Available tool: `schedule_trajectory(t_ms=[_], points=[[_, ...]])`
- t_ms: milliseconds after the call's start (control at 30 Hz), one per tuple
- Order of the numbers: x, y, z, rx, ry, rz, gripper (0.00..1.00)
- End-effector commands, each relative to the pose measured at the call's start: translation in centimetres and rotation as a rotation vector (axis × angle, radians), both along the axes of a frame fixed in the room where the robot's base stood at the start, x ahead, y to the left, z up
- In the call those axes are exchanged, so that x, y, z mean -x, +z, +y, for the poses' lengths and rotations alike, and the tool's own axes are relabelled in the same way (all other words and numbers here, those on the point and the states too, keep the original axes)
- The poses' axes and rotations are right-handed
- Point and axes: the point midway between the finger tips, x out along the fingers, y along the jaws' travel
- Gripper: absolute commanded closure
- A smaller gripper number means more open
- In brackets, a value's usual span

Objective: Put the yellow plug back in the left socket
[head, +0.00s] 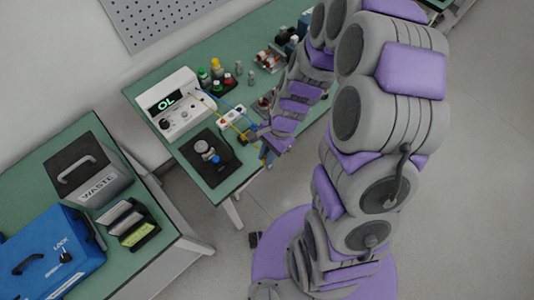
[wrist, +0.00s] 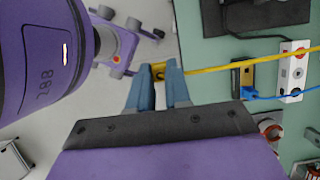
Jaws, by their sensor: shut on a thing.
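My gripper (wrist: 159,80) is shut on the yellow plug (wrist: 158,71), which shows between the fingertips in the wrist view. The yellow cable (wrist: 250,62) runs from the plug to the right. In the head view my gripper (head: 267,152) is at the front edge of the green bench, and the plug is too small to make out. A small block with a yellow end (wrist: 243,76) lies on the bench, right of the gripper in the wrist view. A white box with red and black round parts (wrist: 294,72) lies farther right. I cannot tell which opening is the left socket.
A white meter reading OL (head: 178,105) stands at the bench's left. A black plate (head: 211,158) with metal parts lies in front of it. A blue cable (wrist: 300,91) runs near the white box. Floor lies below the gripper.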

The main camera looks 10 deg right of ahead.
Motion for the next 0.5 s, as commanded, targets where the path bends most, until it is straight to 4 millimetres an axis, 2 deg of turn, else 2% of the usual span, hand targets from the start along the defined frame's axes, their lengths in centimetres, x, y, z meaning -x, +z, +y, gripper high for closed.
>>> schedule_trajectory(t_ms=[167, 500], points=[[-0.9, 0.1, 0.6, 0.0, 0.002, -0.001, 1.0], [-4.5, 0.2, 3.5, 0.001, 0.003, -0.002, 1.0]])
